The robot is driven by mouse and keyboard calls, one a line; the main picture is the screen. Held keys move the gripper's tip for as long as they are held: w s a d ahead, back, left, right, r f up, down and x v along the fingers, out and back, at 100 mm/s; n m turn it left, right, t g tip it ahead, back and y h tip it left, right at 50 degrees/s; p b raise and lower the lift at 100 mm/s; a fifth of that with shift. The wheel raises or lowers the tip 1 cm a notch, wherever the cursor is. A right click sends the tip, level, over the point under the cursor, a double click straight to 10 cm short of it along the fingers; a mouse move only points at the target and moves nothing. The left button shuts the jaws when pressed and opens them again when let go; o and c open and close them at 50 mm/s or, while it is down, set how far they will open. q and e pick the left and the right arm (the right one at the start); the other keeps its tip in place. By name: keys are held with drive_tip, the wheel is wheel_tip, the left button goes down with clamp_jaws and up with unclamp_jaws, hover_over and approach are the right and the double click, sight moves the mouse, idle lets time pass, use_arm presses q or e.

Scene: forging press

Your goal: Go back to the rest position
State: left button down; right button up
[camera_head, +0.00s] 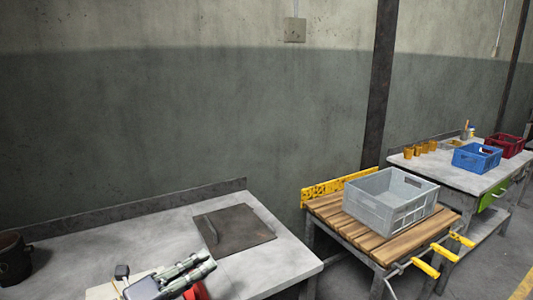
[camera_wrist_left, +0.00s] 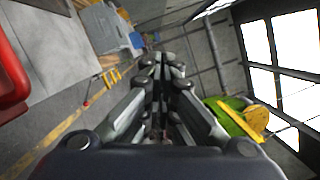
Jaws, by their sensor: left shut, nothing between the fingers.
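My left gripper (camera_head: 203,266) is at the bottom of the head view, over the front part of the grey table (camera_head: 130,245). It is shut with nothing held. In the left wrist view its fingers (camera_wrist_left: 162,62) lie close together, pointing away from the camera, with floor and furniture beyond. My right gripper is in neither view.
A dark plate (camera_head: 235,230) lies on the grey table. A dark pot (camera_head: 14,258) stands at its left. A grey crate (camera_head: 390,198) sits on a wooden-slat bench to the right. Blue (camera_head: 477,158) and red (camera_head: 505,145) crates stand on a farther table.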

use_arm(q)
drive_tip(key=s+a+f+n+y, duration=0.45)
drive_tip(key=f+n+y, duration=0.35)
drive_tip(key=n, duration=0.4)
drive_tip(key=s+a+f+n+y, duration=0.3)
drive_tip(key=a+f+n+y, duration=0.4)
drive_tip(key=n, duration=0.6)
drive_tip(key=s+d+f+n+g+h, duration=0.1)
drive_tip(key=s+d+f+n+g, duration=0.15)
drive_tip(key=s+f+g, duration=0.6)
drive_tip(key=s+d+f+n+g, duration=0.1)
drive_tip(key=s+d+f+n, duration=0.3)
drive_tip(key=s, duration=0.9)
wheel_tip(320, 180, down, 27)
drive_tip(key=s+a+m+g, duration=0.1)
drive_tip(key=s+a+m, duration=0.1)
drive_tip(key=s+a+f+g, duration=0.1)
drive_tip(key=s+a+f, duration=0.1)
drive_tip(key=s+f, duration=1.3)
drive_tip(key=shift+s+a+f, duration=0.2)
drive_tip(key=shift+s+a, duration=0.15)
drive_tip(key=shift+s, duration=0.3)
